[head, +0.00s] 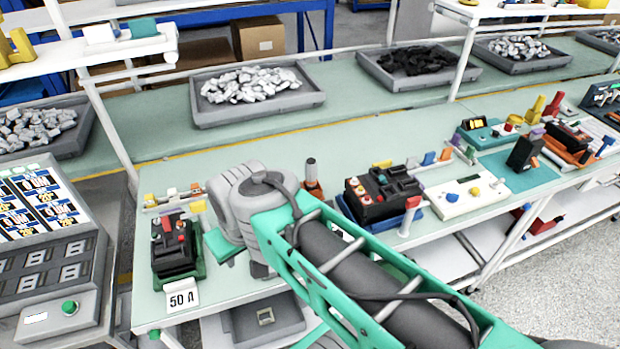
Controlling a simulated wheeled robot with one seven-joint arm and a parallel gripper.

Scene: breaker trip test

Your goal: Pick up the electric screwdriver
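An upright grey tool with a dark top (311,172) stands in an orange-brown holder (314,189) on the pale green workbench (225,287). It looks like the electric screwdriver, but it is too small to be certain. My arm reaches in from the lower right, and its grey wrist is over the bench, left of this tool and apart from it in the picture. My gripper's fingers do not show; the wrist and arm hide that area.
A black breaker (173,250) on a green base stands left of my wrist, behind a "50" card (181,296). A black unit with red parts (382,193) is right of the tool. A white post (410,217) stands at the front edge. Grey trays (257,112) line the back.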

